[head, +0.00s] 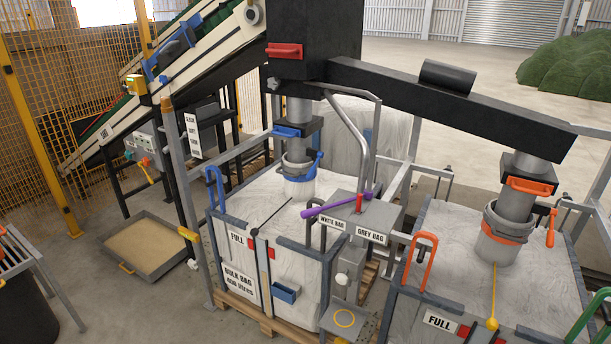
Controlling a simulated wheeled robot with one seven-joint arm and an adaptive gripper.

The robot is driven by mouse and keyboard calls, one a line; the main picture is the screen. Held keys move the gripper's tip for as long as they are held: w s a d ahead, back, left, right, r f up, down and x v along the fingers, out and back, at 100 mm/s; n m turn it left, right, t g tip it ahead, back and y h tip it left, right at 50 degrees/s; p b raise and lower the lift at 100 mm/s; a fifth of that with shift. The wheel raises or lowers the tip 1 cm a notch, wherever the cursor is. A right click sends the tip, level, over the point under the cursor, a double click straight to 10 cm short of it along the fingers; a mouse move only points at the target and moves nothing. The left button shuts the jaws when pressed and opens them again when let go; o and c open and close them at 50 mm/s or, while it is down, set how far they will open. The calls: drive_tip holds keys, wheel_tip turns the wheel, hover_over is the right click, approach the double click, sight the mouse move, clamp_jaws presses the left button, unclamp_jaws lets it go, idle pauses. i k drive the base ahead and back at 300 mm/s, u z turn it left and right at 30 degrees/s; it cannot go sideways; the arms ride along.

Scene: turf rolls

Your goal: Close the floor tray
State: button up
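The floor tray (173,262) is a shallow grey metal tray on the concrete floor at the left, in the head view. It holds a flat layer of sand-coloured material.
A grey upright post (187,205) stands just right of the tray, beside the left bulk bag (236,262). An inclined conveyor (190,65) and yellow mesh fence (60,80) are behind. A grey-barred frame (22,262) stands at the left edge. Floor in front of the tray is clear.

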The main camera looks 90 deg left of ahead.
sight(147, 243)
drive_tip(key=u, duration=4.15)
